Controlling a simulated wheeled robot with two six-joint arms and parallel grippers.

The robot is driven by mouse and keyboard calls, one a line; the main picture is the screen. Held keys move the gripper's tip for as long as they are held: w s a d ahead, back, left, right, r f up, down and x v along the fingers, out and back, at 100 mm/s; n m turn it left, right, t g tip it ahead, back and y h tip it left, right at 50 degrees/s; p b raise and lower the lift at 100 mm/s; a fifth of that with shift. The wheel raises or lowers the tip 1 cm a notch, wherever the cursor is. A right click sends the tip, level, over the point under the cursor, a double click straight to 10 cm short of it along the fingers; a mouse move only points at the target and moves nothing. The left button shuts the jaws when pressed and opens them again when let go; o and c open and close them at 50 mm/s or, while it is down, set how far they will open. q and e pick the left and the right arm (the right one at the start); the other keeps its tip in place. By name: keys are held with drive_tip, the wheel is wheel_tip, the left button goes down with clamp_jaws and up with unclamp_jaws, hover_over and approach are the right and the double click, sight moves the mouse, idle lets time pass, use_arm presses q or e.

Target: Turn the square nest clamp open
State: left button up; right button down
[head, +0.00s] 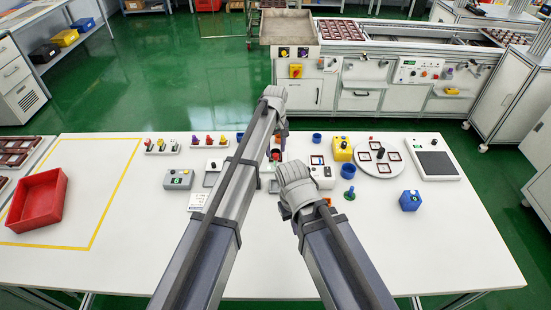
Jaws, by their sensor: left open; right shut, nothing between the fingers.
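I cannot clearly pick out the square nest clamp. A small white fixture with a dark square on top (321,172) stands mid-table just beyond my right gripper, and a red and black part (276,155) shows partly hidden between my arms. My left gripper (281,132) reaches highest, over the back of the table above the red and black part. It is open, but its fingers are small and mostly covered by its wrist. My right gripper (322,206) is lower and nearer, beside the white fixture. It is shut with nothing seen in it, its fingers largely hidden.
A grey box (178,179) and a red bin (37,200) are left. The front right table is clear.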

use_arm(q)
wheel_tip(320, 180, down, 2)
drive_tip(key=shift+f+b, duration=0.1)
drive_tip(key=shift+b, duration=0.5)
clamp_jaws()
